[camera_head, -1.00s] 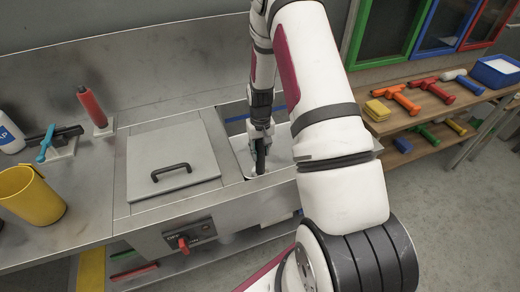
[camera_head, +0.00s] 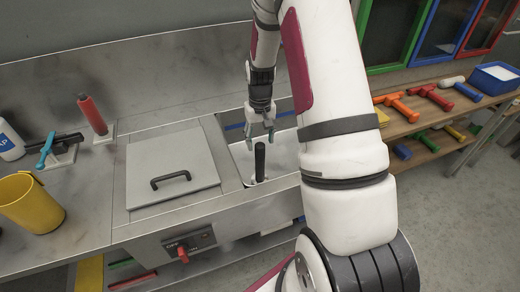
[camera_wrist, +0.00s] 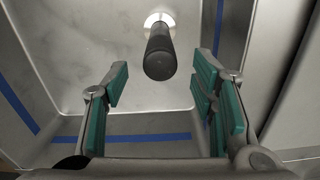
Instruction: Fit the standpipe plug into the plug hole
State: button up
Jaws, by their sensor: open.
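The standpipe plug (camera_head: 260,160) is a black upright cylinder standing in the basin (camera_head: 285,150). In the wrist view the plug (camera_wrist: 159,52) is seen from above, its lower end over a pale round fitting (camera_wrist: 160,20) on the basin floor. The plug hides the hole, so I cannot tell how deep it sits. My gripper (camera_head: 262,132) is above the plug, and its fingers are apart and empty. In the wrist view the teal finger pads of my gripper (camera_wrist: 163,108) stand to either side, with the plug beyond the tips, not held.
A lid with a black handle (camera_head: 171,180) covers the compartment left of the basin. A red bottle (camera_head: 92,115) and a yellow cup (camera_head: 30,203) stand on the counter further left. A wooden shelf (camera_head: 425,130) with coloured tools is at the right.

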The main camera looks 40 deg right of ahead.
jog(key=shift+r, duration=1.3)
